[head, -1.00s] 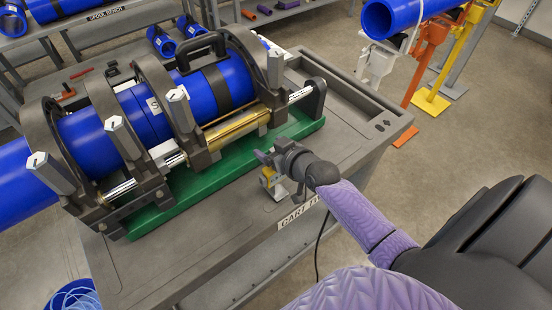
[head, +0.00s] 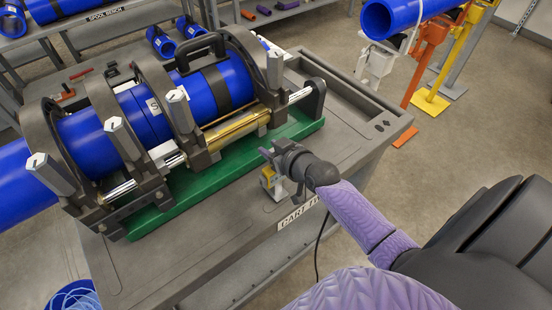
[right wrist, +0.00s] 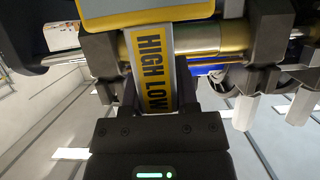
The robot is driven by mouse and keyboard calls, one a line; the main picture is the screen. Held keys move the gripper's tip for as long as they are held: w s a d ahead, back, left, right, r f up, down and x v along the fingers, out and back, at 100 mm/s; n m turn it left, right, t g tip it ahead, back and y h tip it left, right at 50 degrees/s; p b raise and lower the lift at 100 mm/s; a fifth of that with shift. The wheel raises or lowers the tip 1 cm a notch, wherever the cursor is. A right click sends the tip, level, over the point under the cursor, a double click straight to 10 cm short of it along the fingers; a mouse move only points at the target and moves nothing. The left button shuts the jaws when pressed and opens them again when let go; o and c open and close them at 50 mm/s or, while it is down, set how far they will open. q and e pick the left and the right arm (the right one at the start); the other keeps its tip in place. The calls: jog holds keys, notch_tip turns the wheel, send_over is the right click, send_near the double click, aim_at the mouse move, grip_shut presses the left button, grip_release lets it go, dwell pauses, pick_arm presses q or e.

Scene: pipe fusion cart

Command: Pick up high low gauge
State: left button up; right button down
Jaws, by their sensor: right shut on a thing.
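The high low gauge (right wrist: 153,75) fills the upper middle of the right wrist view. It has a grey body with a yellow label reading HIGH LOW and a wider yellow-edged part above. In the head view the gauge (head: 267,178) shows as a small yellow and grey piece at the cart's front edge. My right gripper (head: 270,160) is shut on it; in the right wrist view its dark fingers (right wrist: 157,100) sit on both sides of the gauge. Whether the gauge touches the cart top is unclear. My left gripper is not in view.
The grey cart (head: 230,225) carries a fusion machine with dark clamps (head: 130,145) around a blue pipe (head: 85,140) on a green base (head: 205,185). The machine stands just beyond my right gripper. Orange and yellow stands (head: 430,100) are at the back right.

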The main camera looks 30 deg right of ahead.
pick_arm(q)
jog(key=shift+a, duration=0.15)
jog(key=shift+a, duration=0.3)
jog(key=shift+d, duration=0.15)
